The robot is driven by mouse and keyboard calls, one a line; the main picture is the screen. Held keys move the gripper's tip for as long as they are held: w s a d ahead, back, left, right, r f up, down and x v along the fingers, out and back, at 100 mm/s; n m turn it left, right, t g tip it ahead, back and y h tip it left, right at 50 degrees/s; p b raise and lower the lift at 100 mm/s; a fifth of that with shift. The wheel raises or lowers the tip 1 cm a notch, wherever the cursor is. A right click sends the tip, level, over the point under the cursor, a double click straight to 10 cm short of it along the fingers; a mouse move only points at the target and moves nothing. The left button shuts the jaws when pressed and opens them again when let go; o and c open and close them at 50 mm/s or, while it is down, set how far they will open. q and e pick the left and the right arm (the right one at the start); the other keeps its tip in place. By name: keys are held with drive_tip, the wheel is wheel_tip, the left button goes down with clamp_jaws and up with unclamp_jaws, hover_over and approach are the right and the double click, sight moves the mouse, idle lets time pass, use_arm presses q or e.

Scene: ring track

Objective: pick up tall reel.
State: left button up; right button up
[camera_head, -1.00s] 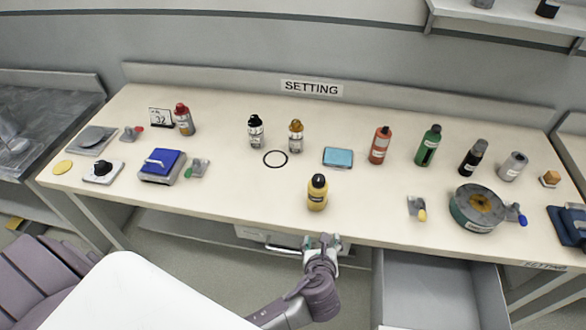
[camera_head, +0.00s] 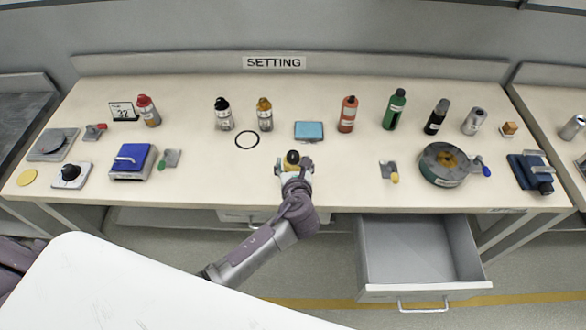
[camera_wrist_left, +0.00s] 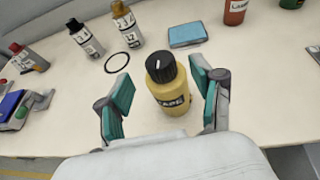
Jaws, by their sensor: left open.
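A yellow bottle-shaped item (camera_head: 292,157) with a black cap stands upright near the table's front edge. In the left wrist view the yellow item (camera_wrist_left: 174,98) shows a dark label, only partly readable, ending in "APE". My left gripper (camera_head: 294,168) is open around it. In the left wrist view its teal finger pads (camera_wrist_left: 165,92) stand on either side, with gaps to both. A wide, round green-grey reel (camera_head: 443,180) with a yellow-brown centre lies at the right of the table. I cannot tell by name which is the tall reel. My right gripper is out of view.
Bottles stand behind: black-capped (camera_head: 223,115), orange-capped (camera_head: 265,116), red (camera_head: 348,115) and green (camera_head: 394,110). A blue pad (camera_head: 309,131) and black ring (camera_head: 247,140) lie behind the gripper. An open drawer (camera_head: 420,255) juts out below right. A small yellow-tipped clamp (camera_head: 390,170) is to the right.

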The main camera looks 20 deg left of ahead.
sight(293, 159)
use_arm(q)
drive_tip(key=x, duration=0.4)
drive_tip(key=shift+w, duration=0.1)
drive_tip(key=shift+c, duration=0.4)
clamp_jaws()
